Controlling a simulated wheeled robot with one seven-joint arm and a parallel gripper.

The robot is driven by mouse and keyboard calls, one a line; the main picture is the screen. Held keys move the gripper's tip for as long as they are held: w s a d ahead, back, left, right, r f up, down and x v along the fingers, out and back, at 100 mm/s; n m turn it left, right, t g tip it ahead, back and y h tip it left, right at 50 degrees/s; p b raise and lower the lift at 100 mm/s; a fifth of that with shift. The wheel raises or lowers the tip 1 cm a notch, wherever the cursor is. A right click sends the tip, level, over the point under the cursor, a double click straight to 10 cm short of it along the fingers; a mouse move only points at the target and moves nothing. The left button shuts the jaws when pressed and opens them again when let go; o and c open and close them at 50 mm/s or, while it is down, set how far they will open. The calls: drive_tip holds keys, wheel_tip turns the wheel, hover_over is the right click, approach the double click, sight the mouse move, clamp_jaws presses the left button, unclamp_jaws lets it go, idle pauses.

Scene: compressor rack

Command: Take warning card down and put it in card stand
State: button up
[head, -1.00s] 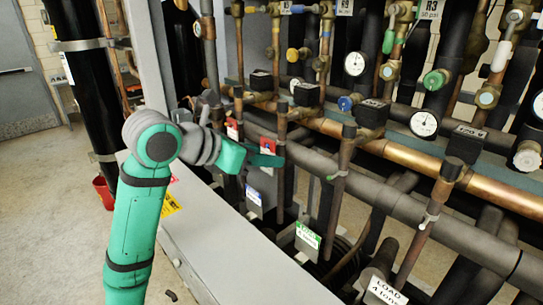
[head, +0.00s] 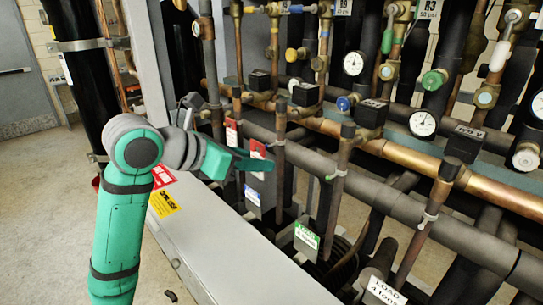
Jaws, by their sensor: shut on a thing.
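A red-and-white card (head: 257,152) shows at my gripper (head: 246,162), upright just behind the green fingers. My gripper is shut on this card and holds it in front of the pipes; the fingers hide its lower part. A second red-and-white card (head: 231,132) hangs at a pipe just left of it, apart from the gripper. The print on both cards is too small to read. I cannot make out a card stand in this view.
A grey beam (head: 225,250) with a red label (head: 163,177) and a yellow label (head: 163,204) runs below the gripper. Copper and black pipes, valves and gauges crowd the right side. A green-topped tag (head: 306,236) hangs low among them. Open floor lies at left.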

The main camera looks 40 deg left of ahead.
drive_tip(key=shift+s+a, duration=0.2)
drive_tip(key=shift+s, duration=2.65)
